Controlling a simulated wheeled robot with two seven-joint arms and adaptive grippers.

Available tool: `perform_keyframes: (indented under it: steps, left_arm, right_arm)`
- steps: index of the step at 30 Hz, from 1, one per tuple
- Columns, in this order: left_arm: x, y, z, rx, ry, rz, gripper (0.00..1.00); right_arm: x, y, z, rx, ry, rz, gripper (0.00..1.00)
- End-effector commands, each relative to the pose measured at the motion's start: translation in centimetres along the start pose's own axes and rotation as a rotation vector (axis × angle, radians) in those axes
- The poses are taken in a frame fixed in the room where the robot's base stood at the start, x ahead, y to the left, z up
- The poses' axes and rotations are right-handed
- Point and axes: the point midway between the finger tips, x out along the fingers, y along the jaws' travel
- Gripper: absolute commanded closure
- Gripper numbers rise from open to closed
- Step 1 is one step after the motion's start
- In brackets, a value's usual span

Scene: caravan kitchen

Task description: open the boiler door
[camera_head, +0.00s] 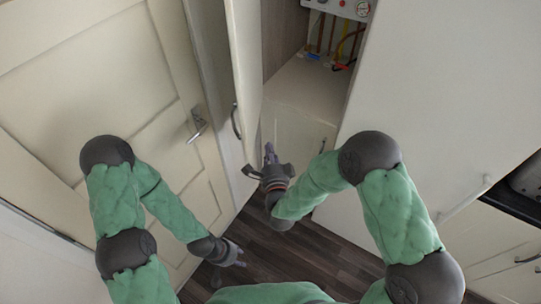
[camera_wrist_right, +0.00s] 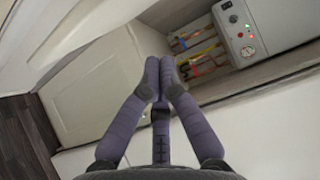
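The boiler door (camera_head: 245,75) is a tall cream panel, seen nearly edge-on and swung out from its cupboard. Its dark handle (camera_head: 236,121) is on the panel's left-hand face. The boiler (camera_head: 341,7), with a gauge and pipes below it, shows inside the open cupboard; it also shows in the right wrist view (camera_wrist_right: 241,33). My right gripper (camera_head: 269,149) is in front of the cupboard, just right of the door's lower end, holding nothing. Its fingertips (camera_wrist_right: 160,64) are together in the right wrist view. My left gripper (camera_head: 241,254) is low over the floor, away from the door; its finger opening is unclear.
A panelled cream door (camera_head: 85,85) with a metal handle (camera_head: 197,124) stands at left. A lower cabinet front (camera_head: 293,128) is below the boiler opening. A large plain panel (camera_head: 440,90) and a counter are at right. Dark wood floor (camera_head: 310,258) is free between.

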Motion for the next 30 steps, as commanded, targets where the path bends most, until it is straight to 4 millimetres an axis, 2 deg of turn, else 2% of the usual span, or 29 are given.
perform_keyframes:
  steps: [3, 9, 12, 16, 30]
  left_arm:
    - [0.0, 0.0, 0.0, 0.0, 0.0, 0.0, 0.6]
    - [0.0, 0.0, 0.0, 0.0, 0.0, 0.0, 0.6]
    - [-0.1, 0.1, 0.0, 0.001, 0.0, 0.0, 0.6]
    - [-0.2, 0.1, 0.0, 0.0, 0.0, 0.0, 0.6]
    - [-0.2, 0.1, 0.0, 0.0, 0.0, 0.0, 0.6]
  right_arm:
    - [2.3, 0.1, -0.1, 0.0, 0.003, 0.0, 1.0]
    - [5.6, 0.1, 0.4, -0.001, -0.002, 0.001, 1.0]
    - [5.8, 0.0, 2.0, -0.001, -0.005, 0.001, 1.0]
    - [6.1, 0.0, 3.2, -0.001, -0.003, 0.001, 1.0]
    - [6.3, 0.0, 3.9, -0.001, 0.0, 0.001, 1.0]
